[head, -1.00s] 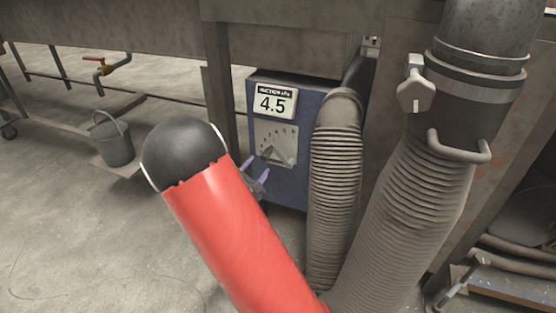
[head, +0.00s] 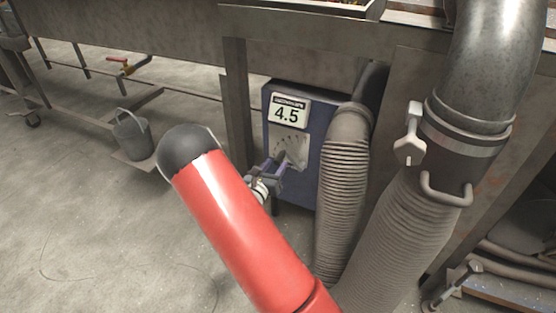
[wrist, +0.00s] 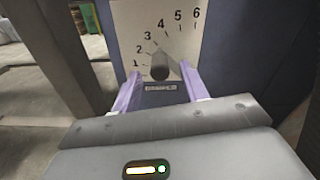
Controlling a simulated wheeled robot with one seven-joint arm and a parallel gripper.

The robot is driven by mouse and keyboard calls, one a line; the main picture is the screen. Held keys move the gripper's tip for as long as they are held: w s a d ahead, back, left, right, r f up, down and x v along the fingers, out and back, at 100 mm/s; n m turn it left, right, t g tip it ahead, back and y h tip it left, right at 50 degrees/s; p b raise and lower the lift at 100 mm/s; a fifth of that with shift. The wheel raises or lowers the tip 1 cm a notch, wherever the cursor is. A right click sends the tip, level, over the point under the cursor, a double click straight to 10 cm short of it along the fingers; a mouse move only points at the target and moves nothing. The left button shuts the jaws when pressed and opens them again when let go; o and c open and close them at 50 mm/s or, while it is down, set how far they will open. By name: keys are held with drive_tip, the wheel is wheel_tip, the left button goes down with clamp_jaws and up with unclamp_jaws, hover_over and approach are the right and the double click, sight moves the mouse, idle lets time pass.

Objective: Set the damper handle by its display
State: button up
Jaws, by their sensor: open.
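The display (head: 289,114) on the blue box reads 4.5 under a suction label. Below it, a pale plate (head: 290,147) carries a scale, numbered 1 to 6 in the wrist view (wrist: 209,45). A dark grey handle (wrist: 159,66) stands out from this plate above a small label too blurred to read. My gripper (head: 275,161) is open in front of the plate. In the wrist view its purple fingers (wrist: 161,74) lie on either side of the handle's lower part, apart from it in the picture. Contact and remaining depth cannot be told.
A ribbed hose (head: 343,190) rises just right of the box. A larger duct (head: 478,70) with a pale lever (head: 410,135) stands further right. A table leg (head: 237,100) is close on the left. A bucket (head: 132,134) stands on the left; the floor there is mostly open.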

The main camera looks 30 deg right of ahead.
sight(276, 164)
drive_tip(key=shift+x, duration=1.5)
clamp_jaws()
